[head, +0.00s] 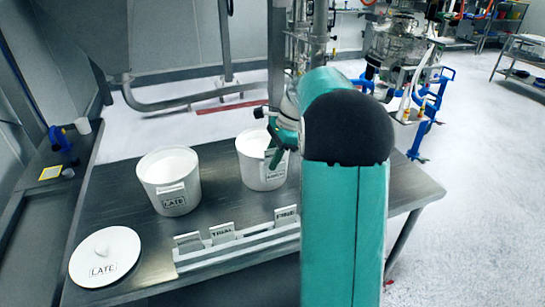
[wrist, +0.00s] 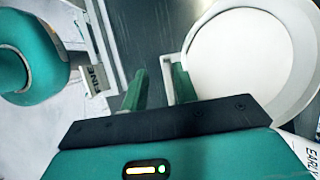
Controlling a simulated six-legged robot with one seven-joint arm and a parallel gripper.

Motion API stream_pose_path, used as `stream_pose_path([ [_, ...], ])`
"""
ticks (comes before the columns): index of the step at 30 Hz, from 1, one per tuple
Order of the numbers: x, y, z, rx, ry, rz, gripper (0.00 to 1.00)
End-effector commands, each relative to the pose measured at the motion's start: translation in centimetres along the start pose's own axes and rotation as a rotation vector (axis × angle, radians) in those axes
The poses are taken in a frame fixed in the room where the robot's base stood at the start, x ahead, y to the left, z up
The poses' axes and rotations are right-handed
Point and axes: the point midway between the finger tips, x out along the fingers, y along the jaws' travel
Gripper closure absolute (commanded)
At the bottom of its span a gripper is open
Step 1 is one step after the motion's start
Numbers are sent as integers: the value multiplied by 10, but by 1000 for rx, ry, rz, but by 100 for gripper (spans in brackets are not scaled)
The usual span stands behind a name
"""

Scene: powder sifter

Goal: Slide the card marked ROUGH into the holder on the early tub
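The early tub (head: 250,143) is white and stands on the table, its lower label partly readable. On its front is the holder (wrist: 169,92), a thin white frame from above. In the head view a pale plate with a dark mark (head: 270,153) shows there beside my fingers; I cannot read it or tell if it is the ROUGH card. My gripper (wrist: 157,90) is just in front of the holder, its green fingers apart with dark table between them. The right finger is close beside the holder; touching is unclear. I see no card between the fingers.
A white rack (head: 225,255) holds cards, including TRIAL (head: 222,233) and FINE (head: 286,216), with a gap between those two. The LATE tub (head: 170,168) stands left of the early tub. The LATE lid (head: 105,250) lies front left. My arm hides the table's right part.

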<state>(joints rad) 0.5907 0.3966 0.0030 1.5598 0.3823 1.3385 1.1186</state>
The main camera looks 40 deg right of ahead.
Motion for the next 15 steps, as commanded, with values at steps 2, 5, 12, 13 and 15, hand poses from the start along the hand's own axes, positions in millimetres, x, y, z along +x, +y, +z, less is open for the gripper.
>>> stream_pose_path([
  [2,0,0,0,0,0,0,70],
  [5,-1,0,0,0,0,0,70],
  [12,-26,-1,0,-1,2,-4,70],
  [13,-32,-1,0,0,2,-4,70],
  [15,-47,-1,-1,0,2,-5,70],
])
